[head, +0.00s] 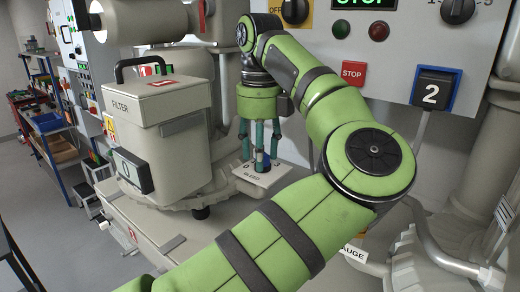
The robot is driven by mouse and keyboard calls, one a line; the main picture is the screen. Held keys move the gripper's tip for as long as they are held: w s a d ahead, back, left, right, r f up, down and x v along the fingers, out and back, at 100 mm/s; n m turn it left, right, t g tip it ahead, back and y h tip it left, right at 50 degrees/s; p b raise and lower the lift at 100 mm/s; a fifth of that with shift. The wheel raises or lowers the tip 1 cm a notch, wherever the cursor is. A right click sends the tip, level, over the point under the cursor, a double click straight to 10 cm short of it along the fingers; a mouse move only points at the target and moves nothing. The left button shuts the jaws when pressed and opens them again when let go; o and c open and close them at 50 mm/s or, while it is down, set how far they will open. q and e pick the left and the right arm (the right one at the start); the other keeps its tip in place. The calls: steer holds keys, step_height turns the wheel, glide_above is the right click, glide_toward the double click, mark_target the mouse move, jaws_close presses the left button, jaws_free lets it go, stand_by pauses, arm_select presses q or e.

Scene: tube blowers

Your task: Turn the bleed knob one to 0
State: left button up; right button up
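The bleed plate (268,179) is a pale block with "BLEED" on its front and number marks on top, low in the middle of the head view. A small dark blue part of the bleed knob (266,160) shows above it, mostly hidden by fingers. My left gripper (259,160) points straight down over the plate, its teal fingers around the knob. I cannot tell whether they touch it or are closed on it. The knob's pointer is hidden. My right gripper is not in view.
A filter box (150,108) and tank stand left of the gripper. My green arm covers the lower middle. A shelf (58,125) stands far left.

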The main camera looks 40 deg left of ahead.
arm_select(q)
step_height(320, 180, up, 12)
stand_by(0.7)
stand_by(0.6)
